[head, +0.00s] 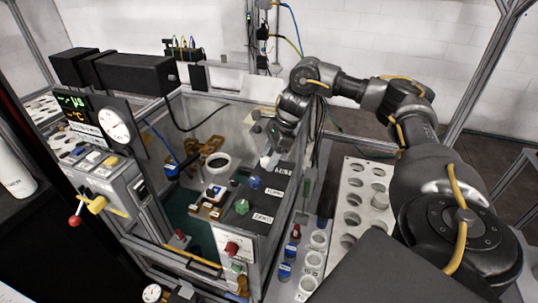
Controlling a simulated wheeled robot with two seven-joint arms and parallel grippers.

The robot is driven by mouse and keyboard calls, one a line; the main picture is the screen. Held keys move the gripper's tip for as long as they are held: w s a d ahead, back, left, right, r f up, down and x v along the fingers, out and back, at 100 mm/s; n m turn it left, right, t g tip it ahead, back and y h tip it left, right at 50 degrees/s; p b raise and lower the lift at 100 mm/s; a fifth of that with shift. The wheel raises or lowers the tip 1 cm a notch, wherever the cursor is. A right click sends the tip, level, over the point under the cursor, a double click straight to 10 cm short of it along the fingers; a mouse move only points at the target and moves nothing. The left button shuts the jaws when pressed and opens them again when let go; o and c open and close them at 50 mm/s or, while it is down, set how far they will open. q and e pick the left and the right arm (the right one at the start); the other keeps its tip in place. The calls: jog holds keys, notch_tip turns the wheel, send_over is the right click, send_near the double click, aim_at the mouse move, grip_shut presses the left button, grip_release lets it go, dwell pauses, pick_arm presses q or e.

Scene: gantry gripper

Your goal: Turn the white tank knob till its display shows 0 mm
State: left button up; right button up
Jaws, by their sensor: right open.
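My right gripper (269,158) hangs fingers-down at the back end of a dark knob panel (268,204). It is open, and its fingertips are over or beside the panel's far end. A blue knob (255,182) and a green knob (242,206) stand on this panel nearer to me. The white knob cannot be made out clearly; a pale shape between or beneath the fingers may be it. A white label reading "TANKS" (262,217) is on the panel's near end. No mm reading is legible. My left gripper is not in view.
A clear-walled enclosure (215,120) lies left of the panel. A white rack with round holes (352,190) stands to the right, and several capped vials (290,252) stand in front. A round gauge (117,125) and lit displays (75,104) are at the left.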

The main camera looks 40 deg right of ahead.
jog(key=shift+w+f, duration=0.1)
jog(key=shift+c, duration=0.3)
jog(key=c, duration=0.9)
jog(key=shift+m, duration=0.3)
